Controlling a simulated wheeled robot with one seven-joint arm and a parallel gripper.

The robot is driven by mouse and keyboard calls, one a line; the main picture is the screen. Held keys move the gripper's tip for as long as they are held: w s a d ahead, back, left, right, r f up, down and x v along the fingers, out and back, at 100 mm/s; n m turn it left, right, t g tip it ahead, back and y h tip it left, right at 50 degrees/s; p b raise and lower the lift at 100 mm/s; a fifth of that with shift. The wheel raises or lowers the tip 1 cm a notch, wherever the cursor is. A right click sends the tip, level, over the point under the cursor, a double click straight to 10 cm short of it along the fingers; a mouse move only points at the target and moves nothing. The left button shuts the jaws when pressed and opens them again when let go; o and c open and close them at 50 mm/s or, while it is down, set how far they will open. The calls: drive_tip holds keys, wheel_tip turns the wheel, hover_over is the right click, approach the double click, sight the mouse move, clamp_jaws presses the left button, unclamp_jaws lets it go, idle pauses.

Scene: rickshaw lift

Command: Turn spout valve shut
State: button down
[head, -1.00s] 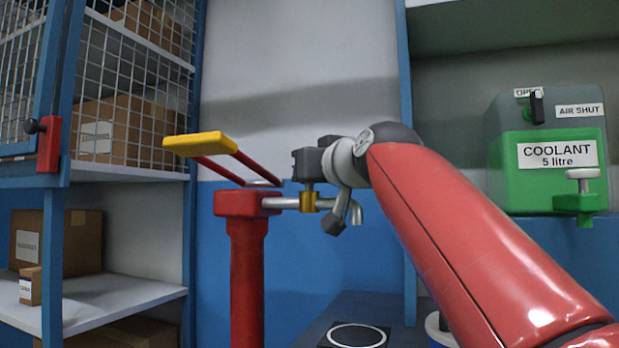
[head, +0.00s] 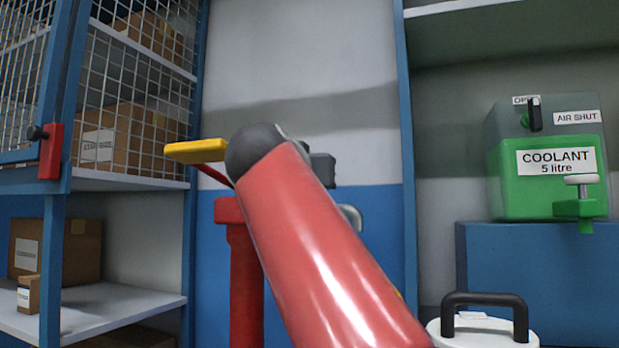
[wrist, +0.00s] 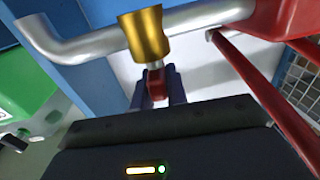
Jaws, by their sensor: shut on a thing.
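The spout is a bent silver pipe (wrist: 85,45) across the top of the wrist view, with a brass valve body (wrist: 145,35) on it. A short stem joins the brass body to a small red valve handle (wrist: 156,90). My gripper (wrist: 157,73) is shut on this handle, one dark finger on each side. In the head view my red arm hides the valve and the fingers. Only the spout's curved end (head: 351,214) and a dark bit of my gripper show past the arm. The red pump post (head: 243,280) stands behind the arm, with a yellow lever grip (head: 192,150).
A green coolant tank (head: 505,190) with a small tap (head: 577,208) sits on a blue stand at right. A white container with a black handle (head: 484,299) is at lower right. A caged shelf (head: 125,175) with boxes stands at left.

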drive_tip(key=shift+f+m+h, duration=0.15)
drive_tip(key=shift+m+h, duration=0.35)
drive_tip(key=shift+h, duration=0.2)
drive_tip(key=shift+w+g+h, duration=0.1)
drive_tip(key=shift+g+h, duration=0.2)
drive_tip(key=c, duration=1.4)
unclamp_jaws()
drive_tip(key=b+v, duration=0.1)
drive_tip(key=v, duration=0.7)
drive_tip(key=shift+b, duration=0.35)
